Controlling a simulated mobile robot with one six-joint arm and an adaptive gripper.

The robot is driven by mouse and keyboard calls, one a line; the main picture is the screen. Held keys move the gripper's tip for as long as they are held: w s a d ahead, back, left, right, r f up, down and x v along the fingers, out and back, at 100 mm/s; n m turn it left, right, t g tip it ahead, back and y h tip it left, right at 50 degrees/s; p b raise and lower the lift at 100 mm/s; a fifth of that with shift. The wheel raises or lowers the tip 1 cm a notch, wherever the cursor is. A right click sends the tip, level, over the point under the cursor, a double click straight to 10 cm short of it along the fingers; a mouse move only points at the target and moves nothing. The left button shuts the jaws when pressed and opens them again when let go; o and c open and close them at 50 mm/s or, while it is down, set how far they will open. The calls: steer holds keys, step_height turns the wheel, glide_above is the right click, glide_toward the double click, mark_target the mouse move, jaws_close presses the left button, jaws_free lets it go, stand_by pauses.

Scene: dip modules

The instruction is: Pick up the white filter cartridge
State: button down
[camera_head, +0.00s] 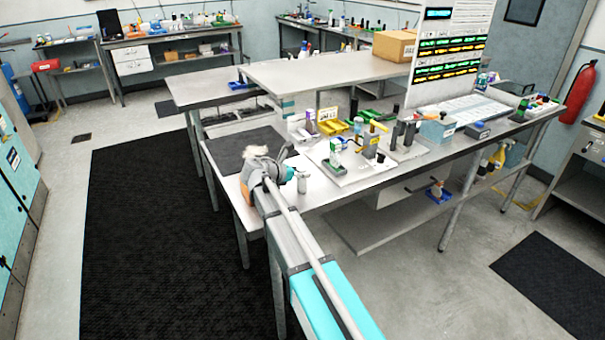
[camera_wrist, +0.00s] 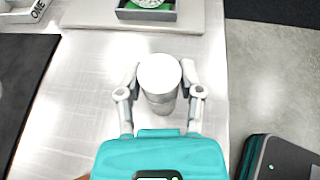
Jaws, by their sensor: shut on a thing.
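The white filter cartridge (camera_wrist: 160,77) is a pale upright cylinder with a round top, seen from above in the wrist view. The fingers of my gripper (camera_wrist: 160,95) press on its left and right sides, so the gripper is shut on it. In the head view, the cartridge (camera_head: 303,183) shows small beside the teal end of my gripper (camera_head: 292,174), near the front edge of the grey workbench (camera_head: 330,197). The fingers are hard to make out there. I cannot tell whether its base touches the bench.
A board with tools and bottles (camera_head: 353,180) lies just right and behind on the bench. A dark mat (camera_head: 232,155) covers the bench to the left. A tray with a green-centred part (camera_wrist: 147,12) sits ahead in the wrist view. Bare bench surrounds the cartridge.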

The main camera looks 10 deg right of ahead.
steer(key=shift+r+p, duration=1.1)
steer(key=shift+r, duration=0.15)
steer(key=s+a+r+p, duration=0.1)
steer(key=s+r+p, duration=0.9)
steer(key=s, duration=0.4)
steer(key=shift+a, duration=0.15)
